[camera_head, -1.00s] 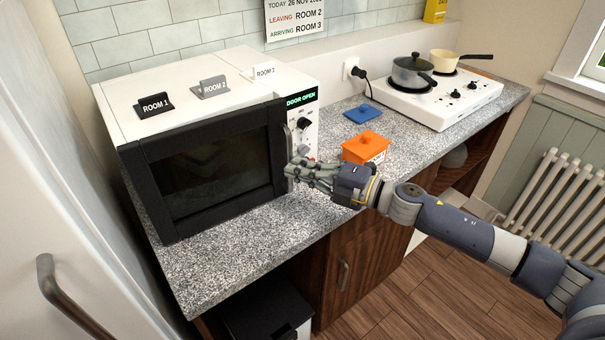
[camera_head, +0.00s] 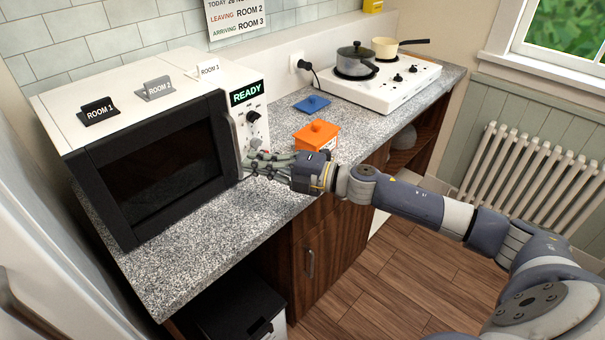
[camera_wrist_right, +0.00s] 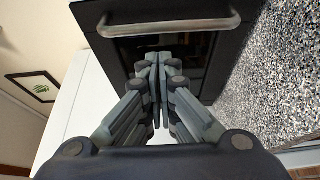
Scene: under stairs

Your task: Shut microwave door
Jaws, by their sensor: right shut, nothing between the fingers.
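The white microwave (camera_head: 140,81) stands on the speckled counter at the left. Its black door (camera_head: 155,165) lies flush against the front, and its display (camera_head: 246,93) reads "READY". In the right wrist view the door (camera_wrist_right: 100,12) fills the top, with its metal handle (camera_wrist_right: 168,26) running across. My right gripper (camera_head: 246,165) is shut and empty, at the door's right edge beside the handle and control panel. In the right wrist view its fingertips (camera_wrist_right: 157,62) are together just below the handle; I cannot tell if they touch the door. My left gripper is not in view.
An orange lidded box (camera_head: 316,135) sits just behind my right gripper. A blue lid (camera_head: 312,104) lies farther back. A hob (camera_head: 385,83) with a dark pot (camera_head: 356,62) and a cream pan (camera_head: 385,46) is at the far right. Room signs (camera_head: 98,111) stand on the microwave.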

